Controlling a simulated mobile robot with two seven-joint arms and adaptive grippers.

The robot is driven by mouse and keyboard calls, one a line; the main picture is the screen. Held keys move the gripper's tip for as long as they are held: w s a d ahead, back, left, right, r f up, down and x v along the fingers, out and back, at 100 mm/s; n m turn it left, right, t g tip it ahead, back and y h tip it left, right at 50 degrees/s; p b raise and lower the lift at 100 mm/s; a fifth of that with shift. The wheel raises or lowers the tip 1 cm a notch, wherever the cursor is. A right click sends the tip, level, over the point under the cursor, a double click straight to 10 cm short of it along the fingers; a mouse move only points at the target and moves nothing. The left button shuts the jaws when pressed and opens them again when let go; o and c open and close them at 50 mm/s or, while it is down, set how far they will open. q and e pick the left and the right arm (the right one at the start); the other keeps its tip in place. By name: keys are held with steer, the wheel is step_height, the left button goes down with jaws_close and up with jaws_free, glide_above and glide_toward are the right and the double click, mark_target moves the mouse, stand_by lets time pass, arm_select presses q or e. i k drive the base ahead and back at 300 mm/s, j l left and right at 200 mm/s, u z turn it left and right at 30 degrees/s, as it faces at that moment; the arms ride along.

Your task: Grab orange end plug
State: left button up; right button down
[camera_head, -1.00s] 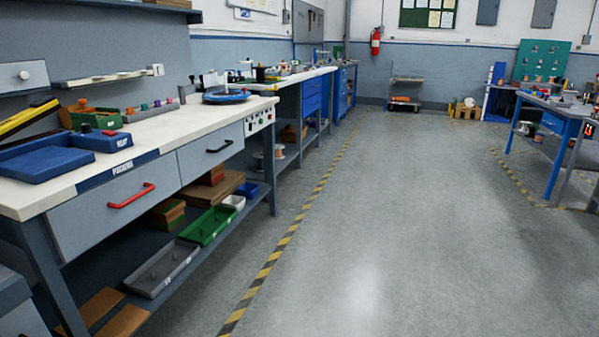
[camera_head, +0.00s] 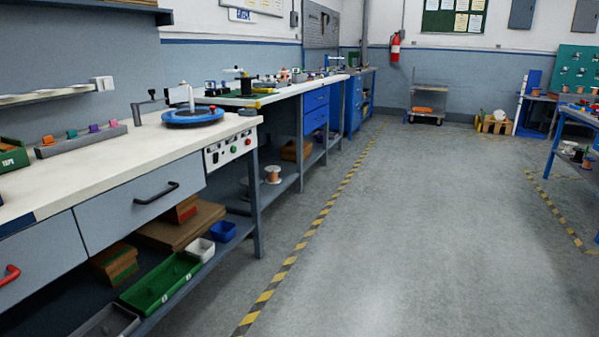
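A small orange piece (camera_head: 48,141) sits at the left end of a grey rack (camera_head: 85,138) on the white-topped bench at left. It may be the orange end plug, but it is too small to be sure. Other small coloured pieces, green, purple and pink, stand along the same rack to its right. Neither of my grippers shows in the head view.
The white bench top (camera_head: 120,162) holds a blue round turntable (camera_head: 193,116) and a green box (camera_head: 12,157). Drawers with handles (camera_head: 156,193) face the aisle. A yellow-black floor line (camera_head: 318,222) runs along the bench. The grey floor (camera_head: 430,230) at right is clear.

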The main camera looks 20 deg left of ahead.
mark_target(47, 140)
steer(key=i+l+u, duration=0.1)
steer(key=i+u, duration=0.3)
steer(key=i+l+u, duration=0.15)
steer(key=u, duration=0.25)
steer(key=i+l+u, duration=0.4)
steer(key=k+j, duration=0.05)
steer(key=j, duration=0.05)
